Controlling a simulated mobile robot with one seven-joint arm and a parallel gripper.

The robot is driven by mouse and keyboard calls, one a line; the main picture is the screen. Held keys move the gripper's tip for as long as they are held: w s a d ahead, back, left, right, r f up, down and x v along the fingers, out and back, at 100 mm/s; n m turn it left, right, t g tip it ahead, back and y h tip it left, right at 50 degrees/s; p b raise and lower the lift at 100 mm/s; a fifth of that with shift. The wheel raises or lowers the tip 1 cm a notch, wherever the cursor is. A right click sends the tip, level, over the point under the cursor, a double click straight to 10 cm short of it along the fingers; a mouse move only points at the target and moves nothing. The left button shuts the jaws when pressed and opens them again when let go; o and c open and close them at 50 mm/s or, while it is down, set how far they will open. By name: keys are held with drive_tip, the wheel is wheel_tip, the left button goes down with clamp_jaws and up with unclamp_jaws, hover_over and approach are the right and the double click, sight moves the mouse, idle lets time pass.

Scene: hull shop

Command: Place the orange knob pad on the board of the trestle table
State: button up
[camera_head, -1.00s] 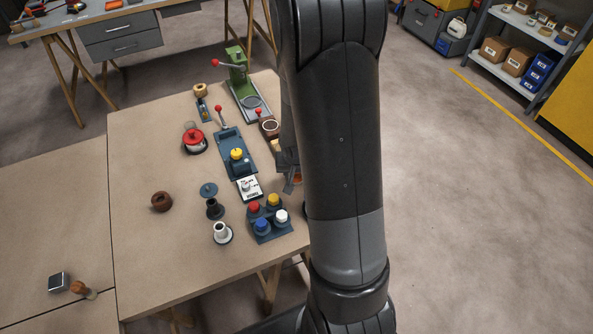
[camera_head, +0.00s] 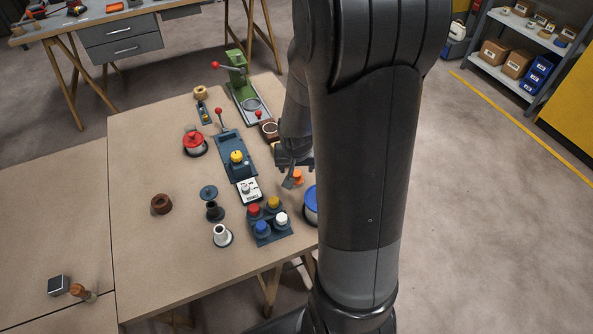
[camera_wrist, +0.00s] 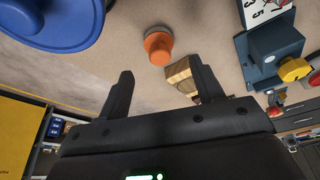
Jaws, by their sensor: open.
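The orange knob pad (camera_head: 297,177) sits on the board of the trestle table (camera_head: 145,240), near its right edge. In the wrist view it shows as an orange knob (camera_wrist: 158,47) with a greyish base against the tan board. My gripper (camera_head: 293,180) is just beside and above it, partly hidden by my arm. In the wrist view my gripper (camera_wrist: 162,72) has its two fingers apart with nothing held, and the knob appears just beyond the fingertips. A wooden block (camera_wrist: 182,76) shows close by the right finger.
A blue-topped spool (camera_head: 310,204) stands close to the pad, partly behind my arm. A tray of coloured knobs (camera_head: 268,228), a white numbered card (camera_head: 248,190) and a blue fixture with a yellow knob (camera_head: 236,160) are nearby. The board's left middle is largely clear.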

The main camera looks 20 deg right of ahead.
drive_tip(key=s+a+r+n+t, duration=0.1)
drive_tip(key=s+a+r, duration=0.3)
drive_tip(key=s+r, duration=0.4)
drive_tip(key=s+a+r+n+t+y, duration=0.1)
drive_tip(key=s+a+r+n, duration=0.2)
drive_tip(key=s+r, duration=0.6)
wheel_tip(320, 180, up, 8)
drive_tip(key=shift+a+f, duration=0.25)
drive_tip(key=shift+a, duration=0.9)
drive_tip(key=shift+o, duration=0.2)
